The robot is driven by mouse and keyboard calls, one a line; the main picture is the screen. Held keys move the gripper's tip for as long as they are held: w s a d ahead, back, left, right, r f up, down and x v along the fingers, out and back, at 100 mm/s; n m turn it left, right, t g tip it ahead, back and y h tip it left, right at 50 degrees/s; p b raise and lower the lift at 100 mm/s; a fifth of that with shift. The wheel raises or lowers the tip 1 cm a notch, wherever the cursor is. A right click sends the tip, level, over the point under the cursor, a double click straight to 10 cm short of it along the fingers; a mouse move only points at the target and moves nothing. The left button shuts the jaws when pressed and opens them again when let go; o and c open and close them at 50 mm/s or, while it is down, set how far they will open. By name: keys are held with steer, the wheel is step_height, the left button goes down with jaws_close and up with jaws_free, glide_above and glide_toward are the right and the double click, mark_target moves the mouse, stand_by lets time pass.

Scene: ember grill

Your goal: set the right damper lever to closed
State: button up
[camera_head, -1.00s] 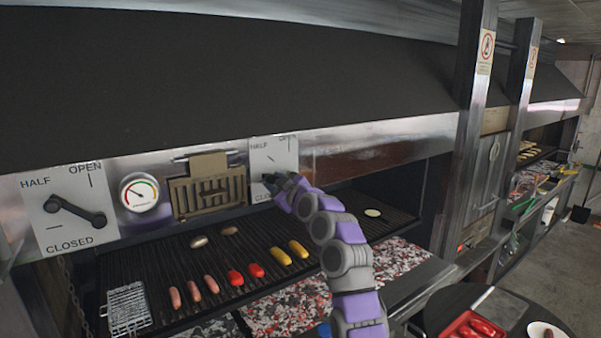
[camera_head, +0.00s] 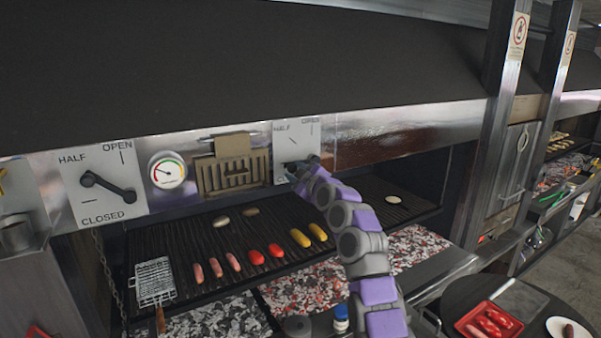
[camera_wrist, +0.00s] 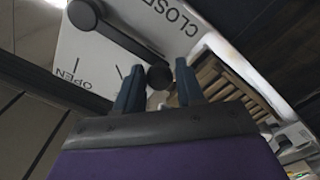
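The right damper plate (camera_head: 310,141) is a pale panel lettered HALF, OPEN and CLOSED. My gripper (camera_head: 287,166) is at its lower part and hides the lever there in the head view. In the wrist view the plate (camera_wrist: 119,50) shows OPEN at the left and CLOSED at the upper right. The dark lever (camera_wrist: 118,38) runs from its pivot at the top to a round black knob (camera_wrist: 160,77), between the OPEN and CLOSED words. My gripper (camera_wrist: 159,80) is open, its fingers on either side of the knob. I cannot tell whether they touch it.
The left damper plate (camera_head: 125,165), a gauge (camera_head: 168,172) and a brass vent (camera_head: 232,168) line the same panel. Below is the grill grate (camera_head: 352,212) with sausages and vegetables. The dark hood (camera_head: 250,70) overhangs the panel. A metal post (camera_head: 495,110) stands to the right.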

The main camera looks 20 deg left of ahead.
steer(key=shift+o, duration=1.4)
steer(key=shift+w+a+f, duration=0.3)
steer(key=shift+w+a, duration=0.1)
steer(key=shift+a, duration=0.2)
steer(key=shift+o, duration=0.2)
steer(key=shift+s+a+r, duration=0.15)
steer(key=shift+s+a, duration=0.1)
steer(key=b+v, duration=1)
steer(key=v, duration=0.8)
steer(key=shift+w, duration=0.1)
